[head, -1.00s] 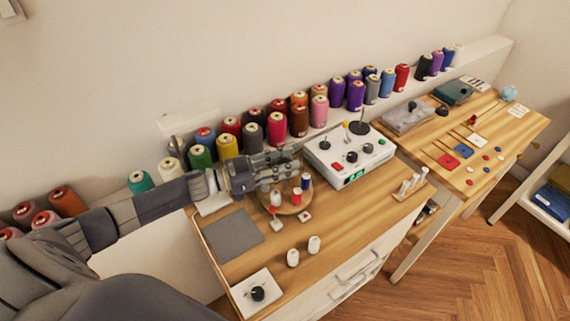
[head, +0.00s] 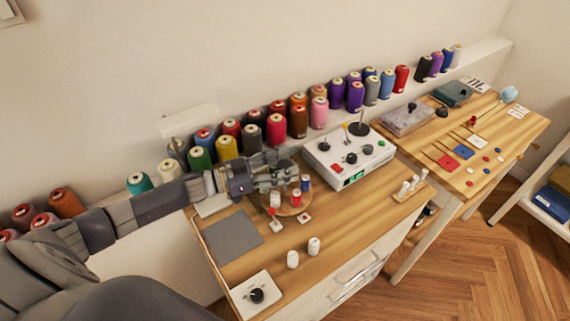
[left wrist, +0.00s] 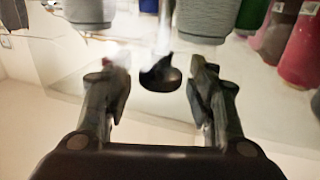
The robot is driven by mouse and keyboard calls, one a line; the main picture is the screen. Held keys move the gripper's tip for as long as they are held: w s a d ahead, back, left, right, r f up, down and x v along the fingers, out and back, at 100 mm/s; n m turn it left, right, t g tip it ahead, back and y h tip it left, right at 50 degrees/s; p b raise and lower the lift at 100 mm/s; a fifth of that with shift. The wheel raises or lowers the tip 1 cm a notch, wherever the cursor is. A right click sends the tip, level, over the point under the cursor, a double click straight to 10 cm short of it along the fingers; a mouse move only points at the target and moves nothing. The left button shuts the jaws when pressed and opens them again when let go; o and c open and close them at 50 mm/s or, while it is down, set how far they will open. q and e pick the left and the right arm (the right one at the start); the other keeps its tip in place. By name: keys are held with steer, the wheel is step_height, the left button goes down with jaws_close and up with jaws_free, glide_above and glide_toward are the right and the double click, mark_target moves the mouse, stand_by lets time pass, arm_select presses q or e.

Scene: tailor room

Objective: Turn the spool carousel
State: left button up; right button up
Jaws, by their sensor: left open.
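The spool carousel (head: 293,209) is a round wooden disc on the left worktable, carrying small spools such as a red one (head: 296,198) and a blue one (head: 305,183). My left gripper (head: 289,174) is open over the back of the disc and hides part of it. In the left wrist view, its two fingers (left wrist: 155,70) stand apart on either side of a black knob (left wrist: 159,78) on a pale post. The fingers appear apart from the knob. My right gripper is in neither view.
A white control box (head: 349,155) with knobs stands just right of the carousel. Large thread spools line the wall ledge behind.

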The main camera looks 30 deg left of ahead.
arm_select(q)
steer(key=v, duration=0.7)
stand_by(0.4)
